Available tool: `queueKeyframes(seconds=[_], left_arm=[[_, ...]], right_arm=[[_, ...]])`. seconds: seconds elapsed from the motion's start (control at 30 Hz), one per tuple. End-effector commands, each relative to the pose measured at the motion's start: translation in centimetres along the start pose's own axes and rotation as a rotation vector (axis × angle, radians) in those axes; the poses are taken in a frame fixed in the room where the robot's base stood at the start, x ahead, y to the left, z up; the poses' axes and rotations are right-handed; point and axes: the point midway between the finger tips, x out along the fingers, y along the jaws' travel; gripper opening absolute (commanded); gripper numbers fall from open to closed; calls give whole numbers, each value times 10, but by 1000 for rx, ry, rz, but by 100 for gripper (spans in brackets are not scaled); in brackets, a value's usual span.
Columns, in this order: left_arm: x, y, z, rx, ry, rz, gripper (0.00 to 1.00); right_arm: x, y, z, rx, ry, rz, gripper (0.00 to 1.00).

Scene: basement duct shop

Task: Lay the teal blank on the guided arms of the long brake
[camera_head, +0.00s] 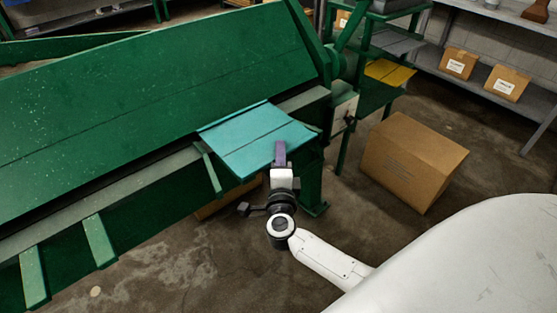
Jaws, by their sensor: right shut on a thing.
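The teal blank (256,140) is a flat sheet with dark lines across it. It lies at the right end of the long green brake (140,95), with its far edge at the brake's front ledge and its near edge over the front. Guided arms stick out from the brake's front: one (208,168) shows at the blank's left edge, others (99,240) (33,277) further left. Whether the blank rests on the arms or hangs just above them I cannot tell. My right gripper (280,155) is shut on the blank's near edge. My left gripper is not in view.
A large cardboard box (412,160) stands on the floor right of the brake. A grey shelf (490,83) with small boxes is at the back right. A green stand with a yellow sheet (390,72) is behind the brake's end. The floor in front is mostly clear.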

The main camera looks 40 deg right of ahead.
Motion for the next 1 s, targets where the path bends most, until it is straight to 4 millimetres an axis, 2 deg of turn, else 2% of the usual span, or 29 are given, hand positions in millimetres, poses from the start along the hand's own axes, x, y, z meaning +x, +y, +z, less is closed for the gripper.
queueKeyframes(seconds=[0.1,0.2,0.53,1.0], left_arm=[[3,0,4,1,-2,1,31],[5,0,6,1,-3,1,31],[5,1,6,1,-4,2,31],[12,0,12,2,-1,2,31]], right_arm=[[0,21,0,-5,0,-1,0],[0,32,0,-3,-1,-2,0],[0,35,0,-1,0,-2,0],[-2,51,0,-4,-3,7,0]])
